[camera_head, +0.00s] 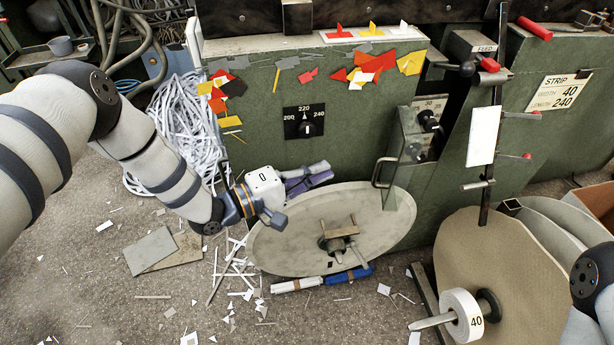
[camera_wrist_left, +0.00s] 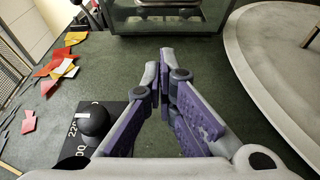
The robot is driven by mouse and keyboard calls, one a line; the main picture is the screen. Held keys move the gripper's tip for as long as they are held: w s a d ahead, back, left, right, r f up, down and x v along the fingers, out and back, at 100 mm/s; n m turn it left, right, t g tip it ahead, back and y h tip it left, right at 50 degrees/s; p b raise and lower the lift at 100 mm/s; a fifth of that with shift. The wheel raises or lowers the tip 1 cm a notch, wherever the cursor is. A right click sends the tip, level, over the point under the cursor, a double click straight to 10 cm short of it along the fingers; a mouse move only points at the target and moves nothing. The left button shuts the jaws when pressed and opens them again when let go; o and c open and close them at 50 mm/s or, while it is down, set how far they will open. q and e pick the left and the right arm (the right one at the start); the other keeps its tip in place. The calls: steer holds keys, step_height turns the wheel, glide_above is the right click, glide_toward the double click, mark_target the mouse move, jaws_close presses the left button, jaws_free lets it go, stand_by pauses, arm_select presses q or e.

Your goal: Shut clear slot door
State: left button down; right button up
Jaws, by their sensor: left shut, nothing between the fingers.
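The clear slot door (camera_head: 402,170) stands swung out from the green machine, seen nearly edge-on, with a dark bar handle (camera_head: 378,172) on its left side. It hangs open beside the slot box with the dial (camera_head: 427,122). In the left wrist view, the clear pane (camera_wrist_left: 170,30) crosses the top, beyond my fingertips. My left gripper (camera_head: 326,170) is shut and empty, left of the handle and apart from it, in front of the green panel; its fingers (camera_wrist_left: 172,62) meet at the tips. My right gripper is out of view; only part of that arm shows at the lower right.
A large round metal disc (camera_head: 285,247) lies below my left gripper. A black dial plate (camera_head: 304,122) is on the green panel, with coloured scraps (camera_head: 372,65) above. A brown reel with a white roll (camera_head: 463,314) stands at the lower right. Paper scraps litter the floor.

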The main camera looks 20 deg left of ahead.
arm_select(q)
steer(key=w+d, duration=0.3)
steer(key=d, duration=0.3)
steer(key=shift+d, duration=0.4)
steer(key=shift+d+p, duration=0.15)
steer(key=shift+p, duration=0.15)
steer(key=shift+s+d+n+t+y, duration=0.15)
steer(key=shift+d+n+t+y, duration=0.15)
steer(key=shift+s+d+y, duration=0.1)
steer(key=shift+d+y, duration=0.05)
steer(key=shift+y, duration=0.15)
